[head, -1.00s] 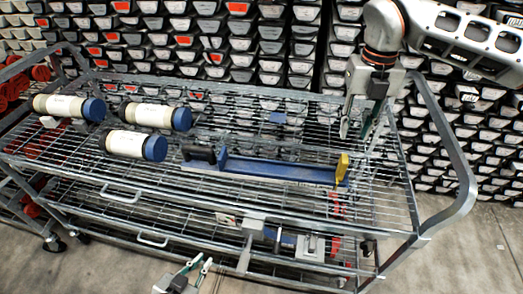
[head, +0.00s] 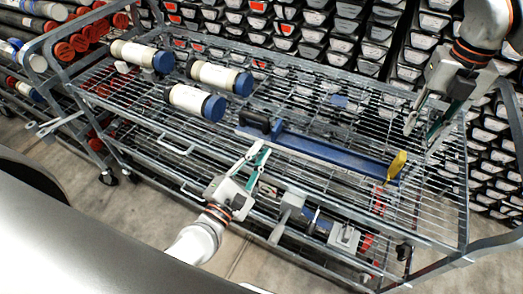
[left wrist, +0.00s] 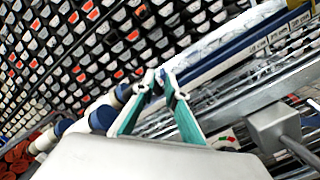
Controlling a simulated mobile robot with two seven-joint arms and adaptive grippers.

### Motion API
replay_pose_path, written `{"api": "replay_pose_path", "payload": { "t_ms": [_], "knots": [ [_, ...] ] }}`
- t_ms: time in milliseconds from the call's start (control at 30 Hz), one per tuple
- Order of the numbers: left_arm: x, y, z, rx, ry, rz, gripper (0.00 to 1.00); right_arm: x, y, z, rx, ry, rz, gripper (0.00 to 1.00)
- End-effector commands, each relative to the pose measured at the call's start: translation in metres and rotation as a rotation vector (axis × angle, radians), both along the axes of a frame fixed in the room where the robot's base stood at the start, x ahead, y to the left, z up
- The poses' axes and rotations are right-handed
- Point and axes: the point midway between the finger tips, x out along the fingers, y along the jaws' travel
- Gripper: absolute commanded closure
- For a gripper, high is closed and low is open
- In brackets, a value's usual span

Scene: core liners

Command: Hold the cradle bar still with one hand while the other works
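The blue cradle bar (head: 330,150) lies on the cart's top wire shelf. My right gripper (head: 423,128) is open and empty above the shelf's right part, behind the yellow piece.
Three white cylinders with blue caps (head: 198,102) lie on the top shelf's left side. A grey block with a handle (head: 291,201) and a clamp-like piece (head: 344,236) are at the cart's front. Racks of trays (head: 345,45) stand close behind. Floor is clear in front.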

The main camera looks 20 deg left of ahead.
Motion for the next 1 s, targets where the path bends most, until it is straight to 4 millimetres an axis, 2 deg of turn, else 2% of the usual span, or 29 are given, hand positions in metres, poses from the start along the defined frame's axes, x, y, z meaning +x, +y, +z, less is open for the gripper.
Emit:
{"api": "replay_pose_path", "payload": {
  "t_ms": [100,200,400,567,1000],
  "knots": [
    [0.009,0.002,0.0,-0.308,0.067,0.01,0.88,0.0,0.0,0.0,0.0,0.0,0.0,0.72],
    [0.014,0.002,-0.004,-0.516,0.121,0.019,0.88,0.0,0.0,0.0,0.0,0.0,0.0,0.72],
    [0.019,0.001,-0.013,-0.749,0.19,0.032,0.88,0.0,0.0,0.0,0.0,0.0,0.0,0.72],
    [0.029,0.0,-0.015,-0.79,0.203,0.036,0.88,0.0,0.0,0.0,0.0,0.0,0.0,0.72],
    [0.087,-0.006,-0.014,-0.786,0.202,0.035,0.88,0.0,0.0,0.0,0.0,0.0,0.0,0.72]
  ]
}}
